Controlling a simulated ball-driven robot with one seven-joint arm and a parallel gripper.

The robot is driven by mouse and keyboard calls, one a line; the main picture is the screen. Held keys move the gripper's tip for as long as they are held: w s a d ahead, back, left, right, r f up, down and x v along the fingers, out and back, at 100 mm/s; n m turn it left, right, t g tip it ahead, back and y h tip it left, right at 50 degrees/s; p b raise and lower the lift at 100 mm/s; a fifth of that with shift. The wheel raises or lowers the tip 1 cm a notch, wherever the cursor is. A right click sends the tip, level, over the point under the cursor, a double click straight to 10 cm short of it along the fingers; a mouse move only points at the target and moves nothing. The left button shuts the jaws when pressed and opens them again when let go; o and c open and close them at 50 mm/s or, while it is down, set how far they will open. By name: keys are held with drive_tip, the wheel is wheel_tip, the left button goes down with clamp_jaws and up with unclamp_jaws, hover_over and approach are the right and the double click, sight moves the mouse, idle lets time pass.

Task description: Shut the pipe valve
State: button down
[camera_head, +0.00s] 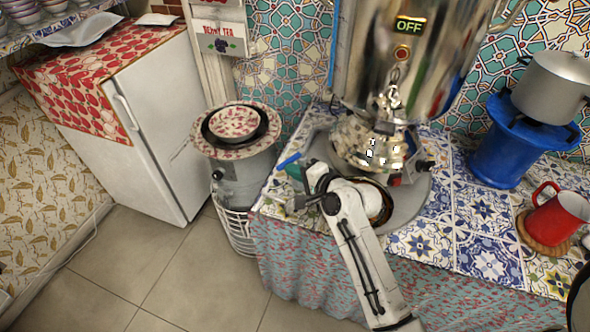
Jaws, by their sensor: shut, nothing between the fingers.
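A blue lever (289,160) shows at the left edge of the tiled counter, just above a small teal part; I take it for the pipe valve's handle. My arm hides most of what lies around it. My gripper (296,204) is at the counter's left edge, just below the lever in the picture. It is shut and empty. I cannot tell whether it touches the valve. A thin blue pipe (333,45) runs down the wall behind the samovar.
The large steel samovar (385,60), with an OFF sign, stands above a patterned teapot (372,143), close to my arm. A grey canister (240,170) with bowls stands left of the counter. A blue stove (505,145) and red mug (558,217) are right. The floor at left is clear.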

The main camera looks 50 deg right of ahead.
drive_tip(key=shift+w+a+r+p, duration=0.1)
drive_tip(key=shift+w+a+p, duration=0.05)
drive_tip(key=shift+w+p, duration=0.3)
drive_tip(key=shift+w+a+r+p, duration=0.1)
drive_tip(key=shift+w+a+p, duration=0.05)
drive_tip(key=shift+w+p, duration=0.3)
drive_tip(key=shift+w, duration=0.1)
drive_tip(key=shift+s+d+f, duration=0.1)
drive_tip(key=shift+s, duration=0.1)
drive_tip(key=shift+s+d, duration=0.2)
drive_tip(key=shift+s, duration=0.05)
